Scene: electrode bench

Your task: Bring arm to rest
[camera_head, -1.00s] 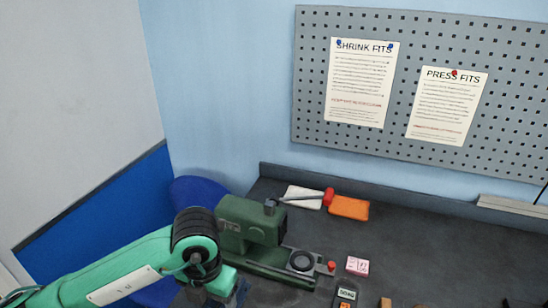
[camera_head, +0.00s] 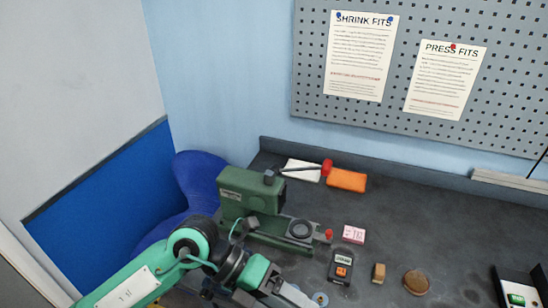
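My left arm comes in from the lower left in the head view, green with a black joint. Its gripper (camera_head: 290,296) is at the bottom edge, in front of the green press machine (camera_head: 245,200), partly cut off by the frame. I cannot tell whether its fingers are open or shut. My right gripper is not in view.
On the dark bench (camera_head: 420,230) lie an orange block (camera_head: 346,180), a white pad (camera_head: 301,170), a pink note (camera_head: 353,234), a black meter (camera_head: 340,266), a small tan block (camera_head: 379,273) and a round brown piece (camera_head: 416,282). A black device (camera_head: 516,291) stands at the lower right. A blue chair (camera_head: 200,182) is left of the bench. The middle right is clear.

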